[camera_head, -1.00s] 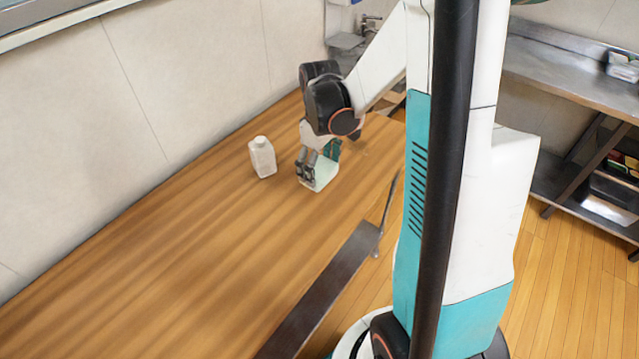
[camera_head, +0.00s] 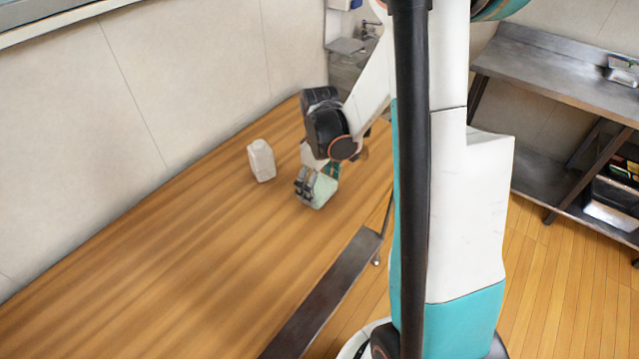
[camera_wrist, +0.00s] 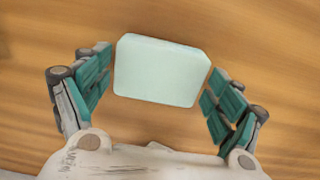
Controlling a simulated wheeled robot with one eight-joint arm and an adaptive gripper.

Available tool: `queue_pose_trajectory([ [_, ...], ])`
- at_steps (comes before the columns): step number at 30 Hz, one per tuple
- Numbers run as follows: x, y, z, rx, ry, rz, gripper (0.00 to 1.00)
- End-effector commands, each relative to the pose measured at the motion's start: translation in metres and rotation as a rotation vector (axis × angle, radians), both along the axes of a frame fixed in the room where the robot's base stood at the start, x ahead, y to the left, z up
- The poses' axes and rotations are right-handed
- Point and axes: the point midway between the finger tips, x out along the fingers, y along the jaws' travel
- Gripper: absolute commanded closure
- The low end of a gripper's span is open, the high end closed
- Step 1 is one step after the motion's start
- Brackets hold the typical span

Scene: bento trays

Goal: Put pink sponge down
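No pink sponge shows. A pale mint-green block (camera_head: 321,191) with rounded corners is at my gripper (camera_head: 312,184), over the wooden table. In the wrist view the block (camera_wrist: 161,70) sits between the two teal-padded fingers of my gripper (camera_wrist: 160,75), one at each side, tilted slightly. The pads look to be against its side edges, and the block moves along with the gripper. Whether its underside touches the table cannot be told.
A white bottle (camera_head: 261,161) stands on the wooden table (camera_head: 190,260), left of the gripper near the wall. The table's near-left part is bare. A steel shelf unit (camera_head: 560,70) stands at the right.

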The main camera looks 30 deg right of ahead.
Motion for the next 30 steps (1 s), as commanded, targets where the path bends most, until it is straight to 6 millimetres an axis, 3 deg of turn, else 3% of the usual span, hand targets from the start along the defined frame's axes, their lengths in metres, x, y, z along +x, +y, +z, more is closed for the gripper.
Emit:
queue_pose_trajectory([
  [16,0.0,0.0,0.006,0.0,0.0,0.0,0.02],
  [30,0.0,0.0,0.096,0.0,0.0,0.0,0.02],
])
